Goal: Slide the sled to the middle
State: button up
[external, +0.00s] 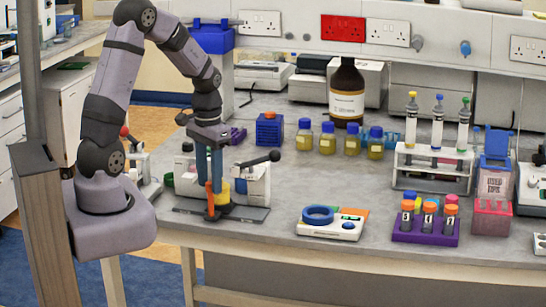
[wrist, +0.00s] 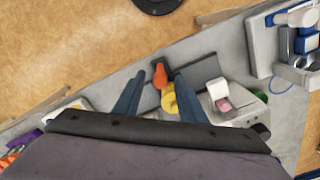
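A bench press with white housings (external: 257,185) stands on a dark base plate (external: 240,213) near the bench's front edge. A yellow round part (external: 223,192) with an upright orange handle (external: 210,200) sits at its front; I take this to be the sled, though the frames do not label it. My gripper (external: 209,178) points down just over it. In the wrist view the blue fingers (wrist: 157,112) are apart, with the orange handle (wrist: 160,74) and yellow part (wrist: 169,98) showing between and beyond them. Contact with the fingers cannot be told.
A scale with a blue ring (external: 319,214) and a purple rack of orange-capped vials (external: 427,228) stand further right. Yellow bottles (external: 327,139) and a brown bottle (external: 347,92) are behind. Bare bench lies between.

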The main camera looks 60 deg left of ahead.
jog(key=shift+r+b, duration=0.85)
jog(key=shift+r, duration=2.75)
jog(key=shift+w, duration=0.15)
jog(key=s+d+f+n, duration=0.2)
jog(key=s+d+f, duration=0.3)
jog(key=s+f, duration=0.15)
jog(key=s+d+f+m, duration=0.1)
jog(key=s+d+m, duration=0.2)
jog(key=d, duration=0.7)
jog(key=shift+s+d+m, duration=0.2)
jog(key=shift+d+m, duration=0.2)
jog(key=shift+m, duration=0.2)
